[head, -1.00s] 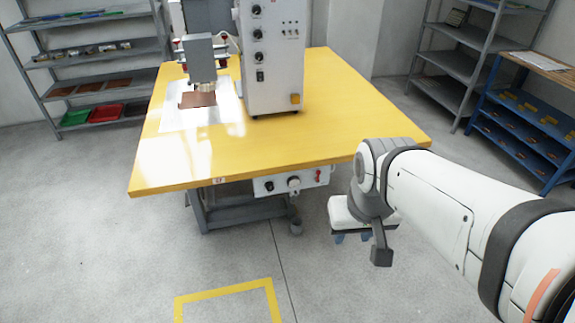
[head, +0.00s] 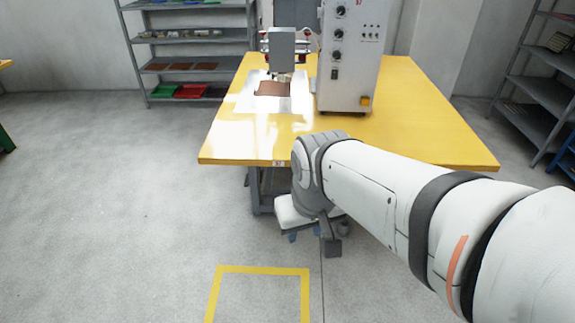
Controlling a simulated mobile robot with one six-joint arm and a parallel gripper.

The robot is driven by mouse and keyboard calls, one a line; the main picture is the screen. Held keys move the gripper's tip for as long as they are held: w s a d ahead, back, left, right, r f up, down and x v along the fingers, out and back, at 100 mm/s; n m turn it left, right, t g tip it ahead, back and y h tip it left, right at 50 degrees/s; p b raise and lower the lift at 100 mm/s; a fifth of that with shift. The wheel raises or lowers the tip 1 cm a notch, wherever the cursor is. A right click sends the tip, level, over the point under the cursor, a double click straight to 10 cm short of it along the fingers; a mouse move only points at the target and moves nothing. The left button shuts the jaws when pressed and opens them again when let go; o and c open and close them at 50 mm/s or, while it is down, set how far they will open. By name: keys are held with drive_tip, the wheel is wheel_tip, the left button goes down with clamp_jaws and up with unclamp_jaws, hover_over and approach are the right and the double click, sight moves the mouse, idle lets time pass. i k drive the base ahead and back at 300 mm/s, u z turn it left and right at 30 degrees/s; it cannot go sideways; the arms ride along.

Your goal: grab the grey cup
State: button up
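I cannot make out a grey cup in the head view. My gripper (head: 305,234) hangs below the end of my arm, in front of the yellow table's near edge and below the height of its top. My arm hides part of the table's front and right side.
A yellow table (head: 225,146) carries a welding machine (head: 352,60) and a brown sheet (head: 272,88). Grey shelves (head: 190,50) stand behind left, others (head: 537,85) at right. A yellow floor marking (head: 262,270) lies in front. The floor at left is clear.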

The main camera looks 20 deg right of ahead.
sight(344, 225)
drive_tip(key=u, duration=0.3)
drive_tip(key=k, duration=1.4)
drive_tip(key=z, duration=0.85)
drive_tip(key=i, duration=1.05)
drive_tip(key=z, duration=0.1)
